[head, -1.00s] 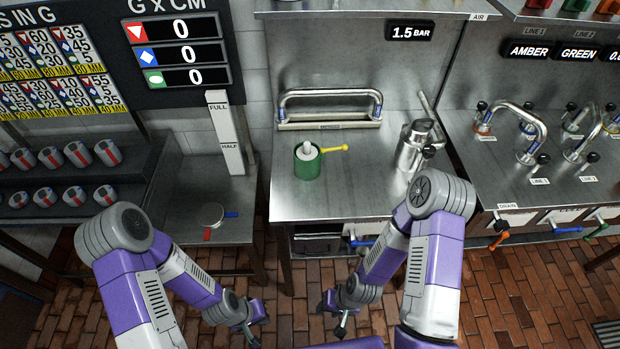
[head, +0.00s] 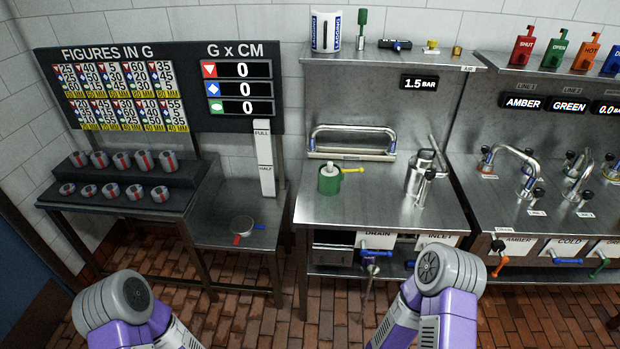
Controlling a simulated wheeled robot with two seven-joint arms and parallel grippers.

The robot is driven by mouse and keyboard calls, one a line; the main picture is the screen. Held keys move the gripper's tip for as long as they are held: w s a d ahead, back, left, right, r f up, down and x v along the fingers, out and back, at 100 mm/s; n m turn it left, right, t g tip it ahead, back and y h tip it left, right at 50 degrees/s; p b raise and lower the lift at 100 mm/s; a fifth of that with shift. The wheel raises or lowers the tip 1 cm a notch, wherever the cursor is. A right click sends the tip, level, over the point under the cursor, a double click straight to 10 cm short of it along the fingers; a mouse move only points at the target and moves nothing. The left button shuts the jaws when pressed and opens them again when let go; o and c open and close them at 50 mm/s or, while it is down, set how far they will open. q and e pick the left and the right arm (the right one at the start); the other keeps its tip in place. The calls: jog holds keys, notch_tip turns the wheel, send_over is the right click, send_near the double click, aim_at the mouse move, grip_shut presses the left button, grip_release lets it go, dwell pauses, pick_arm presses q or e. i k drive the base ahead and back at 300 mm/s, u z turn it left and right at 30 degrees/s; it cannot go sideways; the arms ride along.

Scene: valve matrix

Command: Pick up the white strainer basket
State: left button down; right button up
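A small white piece (head: 327,171) stands up out of a green cup-shaped body (head: 329,184) on the steel bench, in the head view's middle. It may be the white strainer basket, but its lower part is hidden inside the green body and I cannot tell its shape. A yellow handle (head: 352,170) sticks out to the right of the green body. Both my arms show only at the bottom edge. Both grippers are out of the picture.
A steel canister (head: 419,172) stands right of the green body, and a rail handle (head: 352,138) runs behind it. The bench front (head: 350,212) is bare. A round dish (head: 243,225) lies on the lower table at left. Valve handles (head: 372,253) jut out below the bench.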

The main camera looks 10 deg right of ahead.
aim_at(329, 168)
jog(key=u, duration=0.5)
jog(key=i, duration=0.65)
jog(key=u, duration=0.15)
